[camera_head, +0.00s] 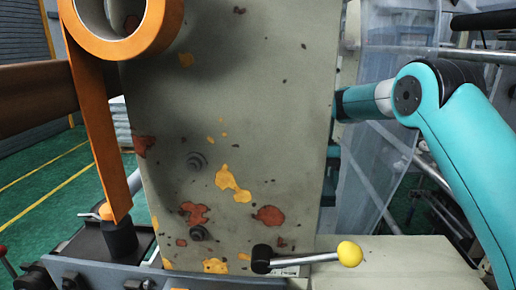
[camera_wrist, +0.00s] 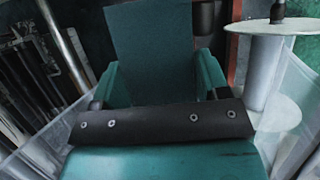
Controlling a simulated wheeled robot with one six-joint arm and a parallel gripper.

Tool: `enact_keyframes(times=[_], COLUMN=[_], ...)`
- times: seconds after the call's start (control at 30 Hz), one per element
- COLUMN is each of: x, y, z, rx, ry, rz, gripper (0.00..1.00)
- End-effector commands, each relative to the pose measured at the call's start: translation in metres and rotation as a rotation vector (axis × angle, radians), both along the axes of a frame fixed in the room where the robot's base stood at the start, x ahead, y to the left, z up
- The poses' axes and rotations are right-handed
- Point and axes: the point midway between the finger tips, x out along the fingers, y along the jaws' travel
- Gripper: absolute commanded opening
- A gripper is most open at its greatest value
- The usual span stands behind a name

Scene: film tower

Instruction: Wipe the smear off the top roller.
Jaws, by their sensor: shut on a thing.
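My gripper (camera_wrist: 156,76) shows in the wrist view, its teal fingers on both sides of a flat dark teal sheet (camera_wrist: 150,40). It is shut on this sheet, which looks like a cloth or pad and rises past the fingers. In the head view my gripper is hidden behind the machine's panel; only my teal arm shows at the right. I cannot pick out the top roller for certain. A brown roller (camera_head: 38,97) lies at the left edge of the head view. No smear can be made out in either view.
A pale, paint-chipped panel (camera_head: 255,120) fills the middle of the head view. An orange roll (camera_head: 161,35) with a hanging strip is at upper left. A yellow-knobbed lever (camera_head: 348,253) sticks out below. A white spool (camera_wrist: 258,68) stands at right in the wrist view.

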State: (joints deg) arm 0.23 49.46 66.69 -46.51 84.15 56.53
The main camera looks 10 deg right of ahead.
Motion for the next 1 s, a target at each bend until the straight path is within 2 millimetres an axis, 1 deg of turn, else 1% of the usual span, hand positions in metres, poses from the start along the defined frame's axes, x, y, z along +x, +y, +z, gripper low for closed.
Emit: enact_keyframes(times=[0.17,0.27,0.3,0.37,0.4,0.47,0.5,0.67,0.7,0.9,1.0], x=[-0.001,-0.003,-0.004,-0.006,-0.008,-0.01,-0.012,-0.021,-0.024,-0.041,-0.05], y=[0.004,0.004,0.006,0.007,0.008,0.008,0.008,0.003,0.001,-0.013,-0.021], z=[-0.016,-0.031,-0.051,-0.074,-0.09,-0.113,-0.128,-0.187,-0.202,-0.269,-0.294], rx=[0.001,-0.003,-0.001,-0.003,-0.002,-0.003,-0.003,-0.003,-0.002,-0.003,-0.002], ry=[0.003,0.003,0.006,0.007,0.007,0.006,0.005,0.005,0.007,0.003,0.003], rz=[0.0,0.002,0.005,0.008,0.01,0.015,0.019,0.043,0.051,0.107,0.138], gripper=[0.5,0.5,0.5,0.5,0.5,0.5,0.5,0.5,0.5,0.5,0.5])
